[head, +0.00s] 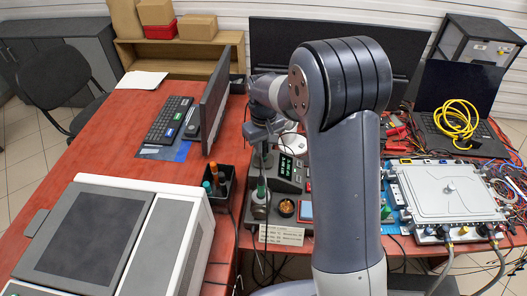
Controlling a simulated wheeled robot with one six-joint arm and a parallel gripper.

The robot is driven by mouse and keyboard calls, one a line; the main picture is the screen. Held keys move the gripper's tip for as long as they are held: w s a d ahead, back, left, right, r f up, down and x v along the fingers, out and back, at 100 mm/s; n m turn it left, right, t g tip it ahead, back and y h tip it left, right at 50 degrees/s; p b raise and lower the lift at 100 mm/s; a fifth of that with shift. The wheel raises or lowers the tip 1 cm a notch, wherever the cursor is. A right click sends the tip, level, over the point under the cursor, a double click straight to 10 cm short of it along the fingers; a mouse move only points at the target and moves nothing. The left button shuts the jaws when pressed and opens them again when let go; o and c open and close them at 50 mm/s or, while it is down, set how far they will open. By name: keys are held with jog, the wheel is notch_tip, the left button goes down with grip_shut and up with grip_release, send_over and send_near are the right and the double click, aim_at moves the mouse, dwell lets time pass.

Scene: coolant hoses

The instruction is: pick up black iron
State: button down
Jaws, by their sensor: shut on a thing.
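My gripper (259,133) is small in the head view, left of my large grey arm link and above the soldering station (286,172). It points down and is shut on a slim dark upright thing, which looks like the black iron (262,158). The iron's lower part stands at or just above a stand (260,207) with a green part in it. I cannot tell whether the iron's tip is inside the stand. My arm hides part of the bench to the right.
A monitor (216,100) stands close to the left of my gripper. A black tool box (221,186) and a round brass-coloured cup (287,207) flank the stand. A grey machine (110,240) fills the front left. A silver coolant unit (445,190) stands at right.

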notch_tip(320, 180, up, 10)
jog(key=shift+b, duration=0.4)
dwell(0.3)
